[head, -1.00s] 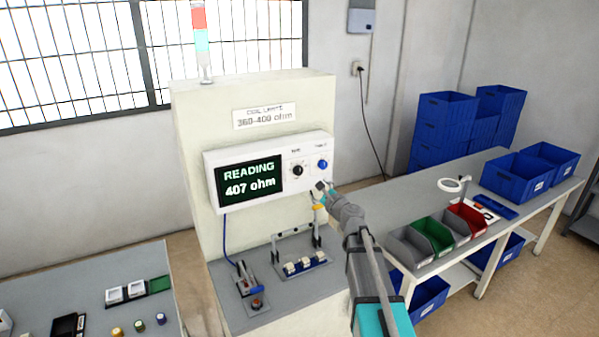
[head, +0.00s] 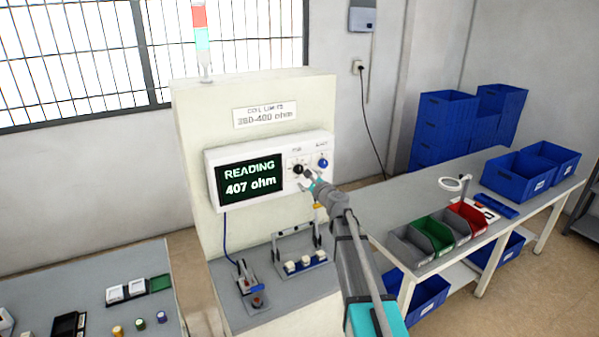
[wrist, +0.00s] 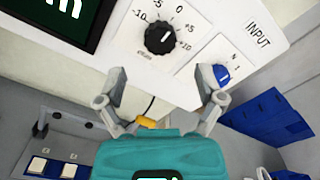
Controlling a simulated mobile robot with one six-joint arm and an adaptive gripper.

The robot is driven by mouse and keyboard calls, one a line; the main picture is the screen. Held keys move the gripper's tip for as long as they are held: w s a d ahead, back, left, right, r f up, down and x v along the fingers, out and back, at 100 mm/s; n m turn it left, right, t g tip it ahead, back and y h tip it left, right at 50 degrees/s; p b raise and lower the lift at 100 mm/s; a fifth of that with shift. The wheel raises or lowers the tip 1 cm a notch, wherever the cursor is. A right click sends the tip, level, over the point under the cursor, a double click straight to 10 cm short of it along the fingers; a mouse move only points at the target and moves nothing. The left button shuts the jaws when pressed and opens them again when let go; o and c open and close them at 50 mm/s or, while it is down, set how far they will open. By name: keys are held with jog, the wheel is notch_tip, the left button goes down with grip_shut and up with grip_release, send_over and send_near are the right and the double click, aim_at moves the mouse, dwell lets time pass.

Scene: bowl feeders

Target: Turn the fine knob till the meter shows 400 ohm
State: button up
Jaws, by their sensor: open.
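The meter (head: 213,179) is a white box on the cream panel. Its dark screen (head: 249,177) reads 407 ohm in the head view. In the head view my gripper (head: 310,179) is at the meter's lower right.
A limits sign (head: 264,115) hangs above the meter. Below it stand a fixture with white parts (head: 304,262) and a small lever device (head: 249,279). A bench with coloured bins (head: 433,236) lies to the right. Open air surrounds the meter's front.

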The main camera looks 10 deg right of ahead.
aim_at(300, 171)
jog(key=shift+x, duration=3.15)
jog(key=c, duration=1.1)
jog(key=shift+c, duration=0.2)
jog(key=shift+n, duration=0.5)
jog(key=n, duration=1)
